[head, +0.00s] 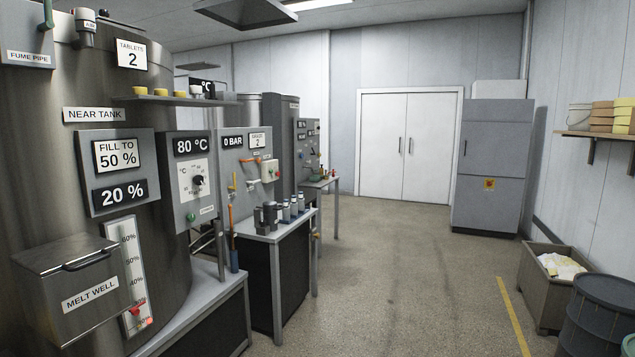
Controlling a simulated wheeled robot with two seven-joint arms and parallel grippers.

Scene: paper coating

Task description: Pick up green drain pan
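No green drain pan can be made out for certain. A pale green rounded edge (628,346) is cut off at the bottom right corner, beside a dark drum; I cannot tell what it belongs to. Small coloured items (318,177) on the far bench (322,184) are too small to tell. Neither of my grippers shows in the head view.
A steel near tank (95,190) with a melt well box (75,290) fills the left. Benches (272,232) with bottles line that side. A crate (540,293) and dark drum (603,310) stand at right. The middle floor (390,280) is clear up to white double doors (408,145).

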